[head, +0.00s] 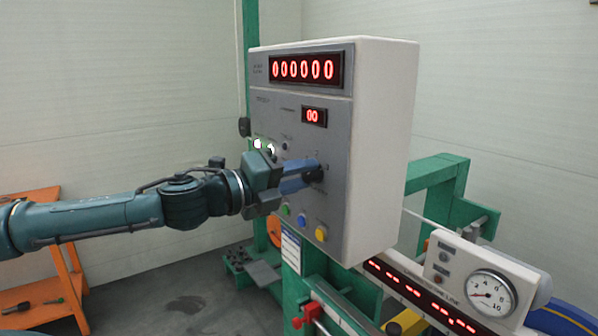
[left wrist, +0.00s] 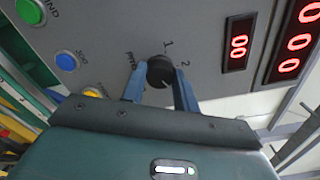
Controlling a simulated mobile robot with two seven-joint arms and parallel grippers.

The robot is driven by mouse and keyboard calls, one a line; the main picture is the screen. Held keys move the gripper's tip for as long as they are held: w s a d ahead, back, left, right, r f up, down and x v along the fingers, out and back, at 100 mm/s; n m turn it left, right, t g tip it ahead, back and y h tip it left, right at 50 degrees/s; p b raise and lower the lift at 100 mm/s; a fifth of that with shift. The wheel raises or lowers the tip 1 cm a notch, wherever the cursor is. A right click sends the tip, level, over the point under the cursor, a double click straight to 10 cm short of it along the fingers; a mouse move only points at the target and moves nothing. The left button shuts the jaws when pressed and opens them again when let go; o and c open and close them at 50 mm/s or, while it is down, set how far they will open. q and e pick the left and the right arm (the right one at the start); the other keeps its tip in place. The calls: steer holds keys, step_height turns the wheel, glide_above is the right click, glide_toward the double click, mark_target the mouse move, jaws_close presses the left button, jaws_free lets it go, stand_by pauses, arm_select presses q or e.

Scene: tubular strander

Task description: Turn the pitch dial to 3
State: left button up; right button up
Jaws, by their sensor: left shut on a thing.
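The pitch dial is a small black knob (head: 314,174) on the grey face of the control box, and it also shows in the left wrist view (left wrist: 160,71). My left gripper (head: 303,172) reaches it from the left, its two blue fingers (left wrist: 159,84) on either side of the knob and shut on it. In the left wrist view the marks 1 and 2 show beside the knob, with a partly covered label near one finger. I see no mark 3, and I cannot tell where the knob points. My right gripper is not in view.
The control box (head: 385,140) has a long red display (head: 304,69) of zeros and a small display (head: 313,116) reading 00. Green, blue and yellow buttons (head: 321,233) sit below the dial. A gauge unit (head: 491,293) stands lower right, an orange shelf (head: 42,262) at left.

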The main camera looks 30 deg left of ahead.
arm_select(q)
steer(key=shift+m, duration=0.3)
stand_by(0.4)
steer(key=o, duration=1)
